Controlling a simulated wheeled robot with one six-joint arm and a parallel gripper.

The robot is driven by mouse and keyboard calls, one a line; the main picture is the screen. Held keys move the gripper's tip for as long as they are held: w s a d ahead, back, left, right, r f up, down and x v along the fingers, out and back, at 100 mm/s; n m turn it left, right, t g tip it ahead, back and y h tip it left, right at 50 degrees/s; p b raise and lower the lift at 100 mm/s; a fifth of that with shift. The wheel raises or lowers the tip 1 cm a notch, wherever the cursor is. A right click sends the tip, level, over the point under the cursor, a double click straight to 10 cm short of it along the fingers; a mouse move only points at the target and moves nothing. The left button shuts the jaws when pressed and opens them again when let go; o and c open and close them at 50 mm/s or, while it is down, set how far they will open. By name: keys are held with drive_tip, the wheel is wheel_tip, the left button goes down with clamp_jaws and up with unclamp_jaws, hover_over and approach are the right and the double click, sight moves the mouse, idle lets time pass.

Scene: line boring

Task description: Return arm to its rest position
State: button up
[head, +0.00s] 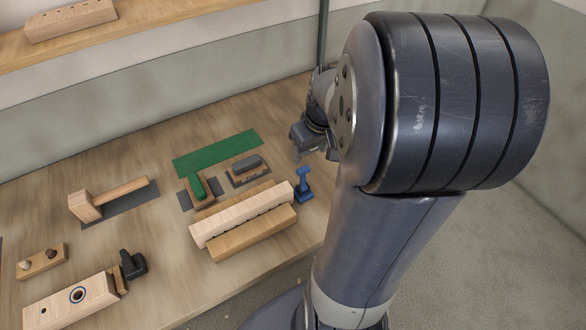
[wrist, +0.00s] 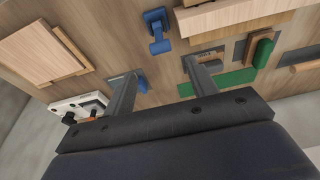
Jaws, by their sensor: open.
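My gripper (head: 305,143) hangs over the far right part of the bench in the head view, partly hidden behind my own arm. In the wrist view my gripper (wrist: 160,68) has its two fingers spread wide apart, with bench surface showing between them and nothing held. A blue stand-like piece (head: 303,185) stands on the bench nearer than the gripper; a blue piece also shows beyond the fingers in the wrist view (wrist: 157,32). A second small blue part (wrist: 142,84) shows beside the left finger, apparently behind it.
The bench holds a long pale wooden block (head: 235,216), a green mat (head: 218,152), a dark grey block (head: 247,164), a mallet (head: 84,207) and a bored block (head: 55,309). A shelf (head: 150,18) runs along the wall.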

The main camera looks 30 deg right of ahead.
sight(304, 169)
drive_tip(key=shift+f, duration=0.1)
drive_tip(key=b+x, duration=0.5)
drive_tip(key=x, duration=0.3)
drive_tip(key=shift+b, duration=0.4)
drive_tip(key=p+v, duration=0.7)
drive_tip(key=v, duration=0.2)
drive_tip(key=b+x, duration=0.7)
drive_tip(key=x, duration=0.1)
drive_tip(key=shift+f, duration=0.4)
drive_tip(key=w+f+b, duration=0.1)
drive_tip(key=w+f, duration=0.2)
drive_tip(key=w, duration=0.3)
drive_tip(key=shift+a+f, duration=0.15)
drive_tip(key=shift+f, duration=0.1)
drive_tip(key=shift+a+b, duration=0.1)
drive_tip(key=shift+b, duration=0.2)
